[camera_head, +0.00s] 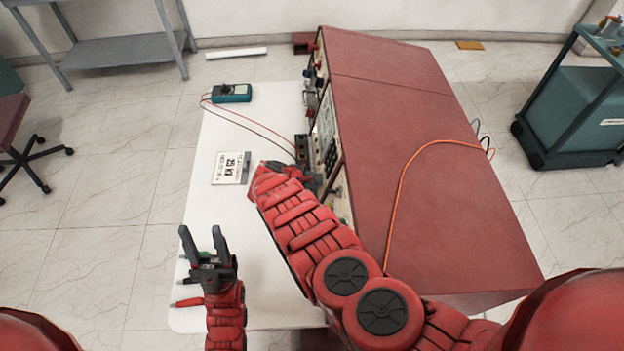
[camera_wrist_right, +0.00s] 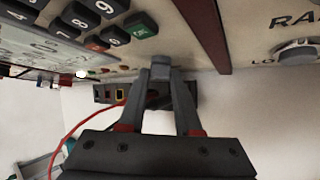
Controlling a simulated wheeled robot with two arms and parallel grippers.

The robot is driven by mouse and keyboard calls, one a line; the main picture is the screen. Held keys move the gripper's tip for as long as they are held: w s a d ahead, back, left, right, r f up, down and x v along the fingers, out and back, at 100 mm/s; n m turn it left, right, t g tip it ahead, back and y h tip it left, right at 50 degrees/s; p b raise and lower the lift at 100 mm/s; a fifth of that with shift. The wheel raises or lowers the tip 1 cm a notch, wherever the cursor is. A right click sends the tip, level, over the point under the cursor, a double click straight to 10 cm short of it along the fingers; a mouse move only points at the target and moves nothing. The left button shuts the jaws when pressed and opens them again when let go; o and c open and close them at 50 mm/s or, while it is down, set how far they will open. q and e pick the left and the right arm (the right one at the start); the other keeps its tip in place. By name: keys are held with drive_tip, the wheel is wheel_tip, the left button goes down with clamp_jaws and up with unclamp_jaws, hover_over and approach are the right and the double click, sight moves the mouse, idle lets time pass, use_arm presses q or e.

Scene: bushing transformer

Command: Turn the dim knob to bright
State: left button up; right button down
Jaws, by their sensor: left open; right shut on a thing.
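The control panel (camera_wrist_right: 260,35) of a large red cabinet (camera_head: 420,170) fills the top of the right wrist view. My right gripper (camera_wrist_right: 160,75) reaches up to it. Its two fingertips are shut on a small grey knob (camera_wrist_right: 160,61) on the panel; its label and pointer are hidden. In the head view the right hand (camera_head: 308,180) is at the panel side of the cabinet, and its fingertips are mostly hidden. My left gripper (camera_head: 205,240) is open and empty above the front left of the white table (camera_head: 200,130), away from the panel.
A keypad (camera_wrist_right: 100,20) is left of the held knob. Another knob (camera_wrist_right: 297,52), marked with part of a word "RA" and "LO", is at right. A multimeter (camera_head: 232,92) with leads and a "25 kV" sign (camera_head: 231,168) are on the table. A black socket box (camera_wrist_right: 115,92) lies below the panel.

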drive_tip(key=shift+s+f+m+t, duration=0.1)
drive_tip(key=shift+m+t, duration=0.2)
drive_tip(key=shift+t, duration=0.2)
drive_tip(key=shift+f+m+t, duration=0.1)
drive_tip(key=shift+m+t, duration=0.2)
drive_tip(key=shift+t, duration=0.1)
drive_tip(key=shift+s+f+h+b, duration=0.2)
drive_tip(key=shift+h+b, duration=0.1)
drive_tip(key=shift+b, duration=0.4)
drive_tip(key=m+t+b, duration=0.1)
drive_tip(key=b, duration=0.3)
drive_tip(key=m+t+h+b, duration=0.1)
drive_tip(key=b, duration=0.4)
drive_tip(key=shift+a+f+t, duration=0.1)
drive_tip(key=shift+f+t, duration=0.2)
drive_tip(key=shift+r+h+b, duration=0.25)
drive_tip(key=shift+h+b, duration=0.05)
drive_tip(key=shift+b, duration=0.25)
